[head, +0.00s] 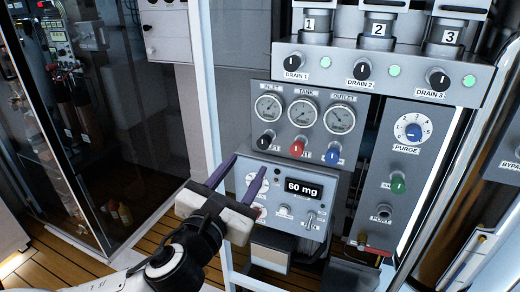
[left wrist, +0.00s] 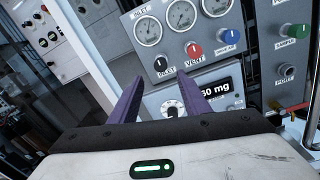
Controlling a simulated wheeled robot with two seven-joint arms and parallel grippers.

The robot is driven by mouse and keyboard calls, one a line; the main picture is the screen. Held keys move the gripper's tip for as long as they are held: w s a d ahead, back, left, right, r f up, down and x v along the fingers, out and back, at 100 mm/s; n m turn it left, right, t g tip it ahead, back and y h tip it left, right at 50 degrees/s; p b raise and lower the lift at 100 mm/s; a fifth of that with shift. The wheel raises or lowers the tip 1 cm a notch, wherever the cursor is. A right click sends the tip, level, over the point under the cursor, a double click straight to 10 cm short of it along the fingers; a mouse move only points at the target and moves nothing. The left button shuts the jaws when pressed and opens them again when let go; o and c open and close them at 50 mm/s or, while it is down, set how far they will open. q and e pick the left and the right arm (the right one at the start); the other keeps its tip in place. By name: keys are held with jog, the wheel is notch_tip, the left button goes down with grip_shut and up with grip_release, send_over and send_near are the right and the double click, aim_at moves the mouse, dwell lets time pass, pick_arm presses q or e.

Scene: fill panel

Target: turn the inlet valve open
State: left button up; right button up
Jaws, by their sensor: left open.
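The inlet valve is a small black knob (head: 266,140) at the left end of a row of three, below the inlet gauge (head: 269,106) on a grey panel. It also shows in the left wrist view (left wrist: 160,65), above its label and just beyond the gap between my fingertips. Its exact pointer angle is too small to tell. My left gripper (head: 244,168), with purple fingers, is open and empty. In the head view it is below and slightly left of the knob, apart from it. My right gripper is not in view.
The red vent knob (head: 297,149) and blue knob (head: 332,155) sit close to the right of the inlet knob. Below is a lower box with a "60 mg" display (head: 304,189). Drain knobs (head: 362,69) are above. A pale upright post (head: 204,90) stands left of the panel.

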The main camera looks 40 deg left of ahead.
aim_at(263, 143)
pick_arm(q)
jog(key=b+x, duration=0.3)
jog(key=x, duration=0.6)
jog(key=shift+w+f, duration=0.1)
jog(key=shift+w+a, duration=0.15)
jog(key=shift+w, duration=0.3)
jog(key=c, duration=1)
jog(key=shift+c, duration=0.2)
